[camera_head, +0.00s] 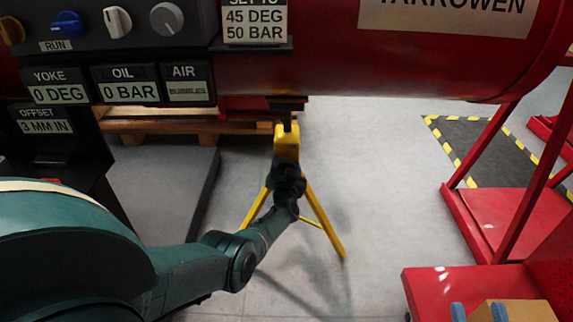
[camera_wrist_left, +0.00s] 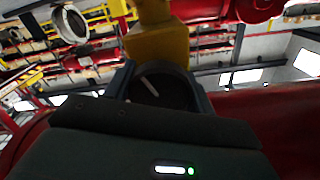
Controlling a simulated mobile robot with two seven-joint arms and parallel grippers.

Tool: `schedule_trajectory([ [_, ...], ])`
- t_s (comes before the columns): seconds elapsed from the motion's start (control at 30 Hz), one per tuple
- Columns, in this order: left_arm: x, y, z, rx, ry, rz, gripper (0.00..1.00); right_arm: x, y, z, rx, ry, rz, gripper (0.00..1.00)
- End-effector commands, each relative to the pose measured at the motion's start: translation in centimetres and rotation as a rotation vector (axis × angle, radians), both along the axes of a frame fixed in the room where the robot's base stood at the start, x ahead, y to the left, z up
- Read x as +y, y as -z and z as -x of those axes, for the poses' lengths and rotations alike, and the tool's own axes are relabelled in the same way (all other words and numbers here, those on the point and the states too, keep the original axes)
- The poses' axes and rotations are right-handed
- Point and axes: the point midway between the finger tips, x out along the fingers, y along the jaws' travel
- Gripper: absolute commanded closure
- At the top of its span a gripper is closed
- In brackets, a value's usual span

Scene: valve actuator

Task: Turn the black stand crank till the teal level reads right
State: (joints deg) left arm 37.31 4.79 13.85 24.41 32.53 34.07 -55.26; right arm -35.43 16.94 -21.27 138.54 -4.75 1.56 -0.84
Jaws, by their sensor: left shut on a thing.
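The yellow tripod stand (camera_head: 292,150) stands under the red cylinder, its top touching the underside. My left gripper (camera_head: 287,166) is at the stand's head, just below the yellow block. In the left wrist view, its two grey fingers (camera_wrist_left: 160,90) are closed around the dark round stand crank (camera_wrist_left: 152,90), which carries a pale stripe. The crank is hidden behind the gripper in the head view. I cannot make out a teal level. My right gripper (camera_head: 478,311) shows only two blue-grey fingertips at the bottom right, apart, with nothing visible held.
The red cylinder (camera_head: 350,72) spans the top. The YOKE display (camera_head: 57,94) reads 0 DEG, OIL (camera_head: 128,92) 0 BAR, AIR (camera_head: 187,91) BUBBLES, OFFSET (camera_head: 47,127) 3 MM IN. A sign (camera_head: 255,22) reads 45 DEG 50 BAR. A red cart (camera_head: 440,283) stands at right.

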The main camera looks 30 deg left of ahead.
Motion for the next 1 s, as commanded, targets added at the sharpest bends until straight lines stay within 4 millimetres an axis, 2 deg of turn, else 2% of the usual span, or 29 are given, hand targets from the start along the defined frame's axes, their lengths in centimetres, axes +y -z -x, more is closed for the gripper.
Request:
schedule_trajectory([
  [0.3, -0.02, -0.1, -0.06, 0.057, 0.0, -0.095, 0.68, -0.09, -0.13, 0.04, -0.004, 0.004, 0.005, 0.64],
  [0.83, 0.0, -0.1, -0.06, 0.067, 0.0, -0.113, 0.68, -0.13, -0.02, 0.04, -0.001, 0.005, 0.006, 0.64],
  [0.87, 0.0, -0.1, -0.06, 0.066, 0.0, -0.112, 0.43, -0.13, -0.02, 0.04, -0.001, 0.005, 0.006, 0.64],
  [1.0, 0.02, -0.08, -0.05, 0.067, -0.001, -0.112, 0.32, -0.14, 0.0, 0.03, 0.0, 0.005, 0.006, 0.64],
])
